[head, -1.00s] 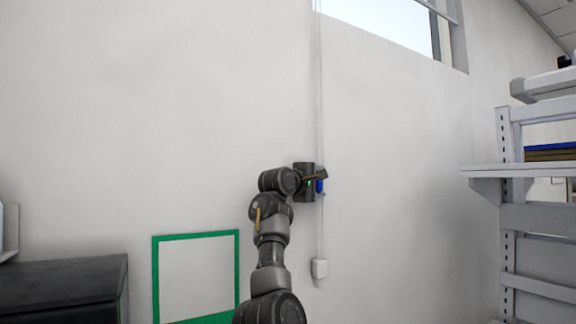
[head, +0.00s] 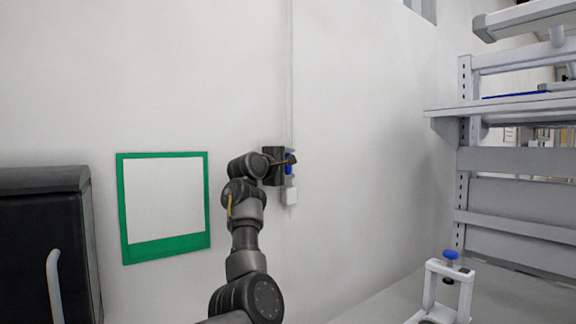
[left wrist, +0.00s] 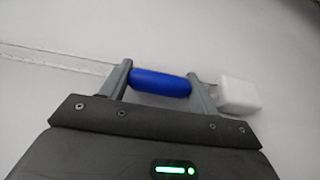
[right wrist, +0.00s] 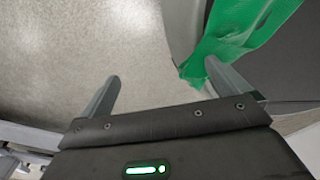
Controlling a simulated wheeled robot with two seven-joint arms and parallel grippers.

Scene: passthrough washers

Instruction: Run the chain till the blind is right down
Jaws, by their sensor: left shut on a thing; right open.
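The bead chain (head: 291,80) hangs down the wall as thin strands. A blue grip (head: 289,163) sits on it, just above a white box (head: 290,197) at the chain's lower end. My left gripper (head: 282,162) is at the blue grip. In the left wrist view the fingers (left wrist: 161,84) are shut on the blue grip (left wrist: 160,83), with the white box (left wrist: 240,94) close beside one finger. My right gripper (right wrist: 162,88) is open and empty, outside the head view. The blind is not visible; only a window corner (head: 422,8) shows at the top.
A green-framed panel (head: 165,247) is on the wall left of my arm. A dark cabinet (head: 40,240) stands at the left, a grey shelf rack (head: 515,160) at the right. A white stand with a blue knob (head: 451,255) is at lower right. Green material (right wrist: 235,40) hangs near my right gripper.

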